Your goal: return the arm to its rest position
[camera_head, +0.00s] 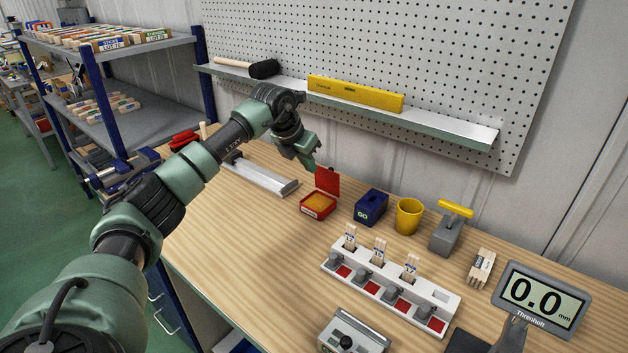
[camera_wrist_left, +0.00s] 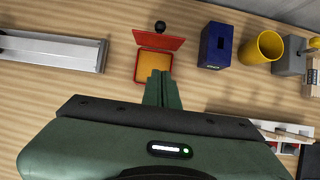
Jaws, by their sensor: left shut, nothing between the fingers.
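My left arm comes in from the left in the head view and reaches over the workbench. My left gripper (camera_head: 314,168) is shut and empty, in the air near the open red box (camera_head: 318,206) with an orange-yellow inside and a raised red lid (camera_head: 327,180). In the left wrist view the shut fingers (camera_wrist_left: 162,84) point toward the same red box (camera_wrist_left: 154,64), overlapping its near edge in the picture. I cannot tell the exact gap between them.
A blue GO box (camera_head: 370,207), a yellow cup (camera_head: 408,216) and a grey yellow-handled tool (camera_head: 450,230) stand right of the red box. A white rack (camera_head: 390,285) holds several sticks. A metal channel (camera_head: 262,175) lies left. The wall shelf (camera_head: 440,124) runs behind.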

